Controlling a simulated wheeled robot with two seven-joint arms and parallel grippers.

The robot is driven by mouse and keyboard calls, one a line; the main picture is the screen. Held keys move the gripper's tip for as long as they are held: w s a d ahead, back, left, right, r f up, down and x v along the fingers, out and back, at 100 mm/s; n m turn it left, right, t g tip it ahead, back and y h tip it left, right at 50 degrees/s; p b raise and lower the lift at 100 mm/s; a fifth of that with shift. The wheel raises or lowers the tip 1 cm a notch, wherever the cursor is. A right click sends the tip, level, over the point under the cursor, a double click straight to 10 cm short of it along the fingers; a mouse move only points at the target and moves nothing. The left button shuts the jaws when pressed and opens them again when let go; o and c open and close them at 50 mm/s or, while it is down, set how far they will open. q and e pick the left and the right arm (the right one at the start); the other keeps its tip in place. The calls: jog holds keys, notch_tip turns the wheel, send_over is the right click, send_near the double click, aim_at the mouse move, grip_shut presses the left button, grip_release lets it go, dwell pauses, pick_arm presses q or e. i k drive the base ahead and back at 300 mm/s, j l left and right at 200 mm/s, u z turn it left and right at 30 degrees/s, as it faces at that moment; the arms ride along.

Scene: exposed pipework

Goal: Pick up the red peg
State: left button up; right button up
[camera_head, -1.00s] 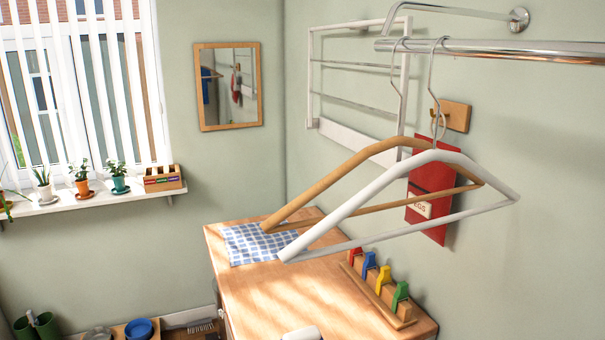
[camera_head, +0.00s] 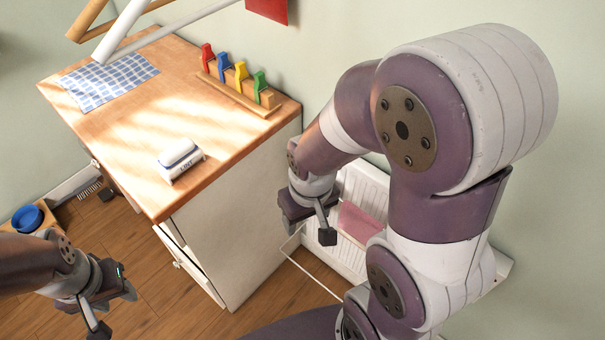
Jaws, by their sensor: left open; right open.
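The red peg (camera_head: 207,57) stands upright at the far left end of a wooden rack (camera_head: 236,95) on the wooden worktop (camera_head: 205,112). A blue peg (camera_head: 223,67), a yellow peg (camera_head: 240,75) and a green peg (camera_head: 259,86) stand in a row to its right. My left gripper (camera_head: 112,309) is open and empty at the lower left, below the worktop's front corner and far from the red peg. My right gripper (camera_head: 309,226) is open and empty to the right of the cabinet, lower than the worktop and apart from the pegs.
A white lint device (camera_head: 180,159) lies near the worktop's front edge. A blue checked cloth (camera_head: 108,80) lies at the far left. White and wooden hangers (camera_head: 130,28) hang above that side. A white radiator (camera_head: 362,195) with a pink cloth stands right of the cabinet.

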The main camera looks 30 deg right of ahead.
aim_at(208, 55)
jog(key=z, duration=1.05)
jog(key=k+j+z, duration=0.1)
jog(key=j, duration=0.25)
jog(key=k+j, duration=0.2)
jog(key=k+j+z, duration=0.15)
jog(key=j, duration=0.3)
jog(key=j+z, duration=0.25)
jog(key=j, duration=0.3)
jog(key=j+z, duration=0.2)
jog(key=j, duration=0.4)
jog(key=k+j+z, duration=0.1)
jog(key=j+z, duration=0.15)
jog(key=j, duration=0.3)
jog(key=k+j+z, duration=0.1)
jog(key=j+z, duration=0.15)
jog(key=j, duration=0.3)
jog(key=i+j+z, duration=0.15)
jog(key=j, duration=0.2)
jog(key=i+j+z, duration=0.1)
jog(key=j, duration=0.3)
jog(key=i+j+z, duration=0.15)
jog(key=j, duration=0.25)
jog(key=i+j+z, duration=0.15)
jog(key=j, duration=0.25)
